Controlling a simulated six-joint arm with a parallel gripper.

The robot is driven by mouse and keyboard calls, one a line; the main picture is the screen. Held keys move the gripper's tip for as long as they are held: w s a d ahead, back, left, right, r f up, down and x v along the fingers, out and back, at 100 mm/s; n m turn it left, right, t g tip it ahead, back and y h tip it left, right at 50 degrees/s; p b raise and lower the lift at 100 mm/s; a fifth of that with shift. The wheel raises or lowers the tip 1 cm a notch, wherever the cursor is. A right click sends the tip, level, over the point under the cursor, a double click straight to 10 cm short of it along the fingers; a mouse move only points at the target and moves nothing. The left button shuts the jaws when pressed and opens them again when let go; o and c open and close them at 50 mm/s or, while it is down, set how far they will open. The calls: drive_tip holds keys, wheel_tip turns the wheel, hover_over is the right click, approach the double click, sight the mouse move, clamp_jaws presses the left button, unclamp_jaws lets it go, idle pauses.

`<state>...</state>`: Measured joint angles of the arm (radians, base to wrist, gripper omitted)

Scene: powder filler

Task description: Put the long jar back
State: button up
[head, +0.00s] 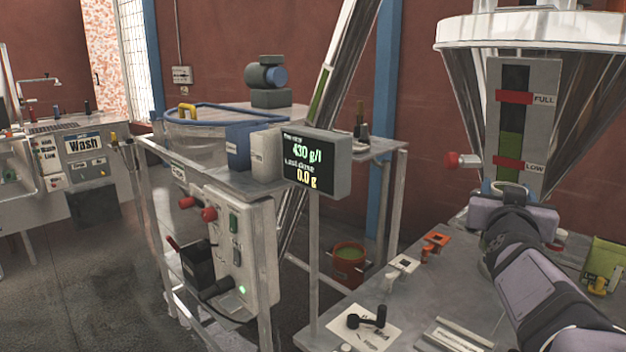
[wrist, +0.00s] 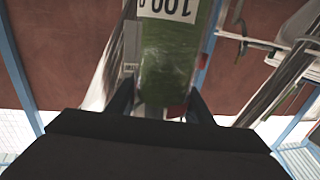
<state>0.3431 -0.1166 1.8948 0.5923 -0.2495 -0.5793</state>
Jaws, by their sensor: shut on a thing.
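My gripper (wrist: 160,108) is shut on a clear jar (wrist: 167,62) in the wrist view, one dark finger on each side. The jar holds green powder and bears a white label reading "100"; its far end is cut off by the top of the picture. In the head view my gripper (head: 512,196) is at the right, in front of the hopper and below its level window. The arm and gripper hide most of the jar there, so its full length and tilt cannot be told.
The steel hopper (head: 470,75) with its level window (head: 513,130) stands close behind my gripper. The bench (head: 465,290) below holds a white plate with a black handle (head: 366,319), orange and white square pieces, and a green pouch (head: 604,262) at right. A display (head: 316,163) stands left.

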drive_tip(key=s+a+f+n+t+y+p, duration=0.1)
drive_tip(key=s+a+f+n+y+p, duration=0.15)
drive_tip(key=a+f+p, duration=0.6)
drive_tip(key=s+a+f+n+t+y+p, duration=0.1)
drive_tip(key=a+f+y+p, duration=0.3)
drive_tip(key=f, duration=1)
drive_tip(key=s+a+f+n+y+p, duration=0.2)
drive_tip(key=s+a+p, duration=0.1)
drive_tip(key=a+p, duration=0.4)
drive_tip(key=shift+s+a+p, duration=0.15)
drive_tip(key=shift+a+p, duration=0.2)
drive_tip(key=shift+a, duration=0.85)
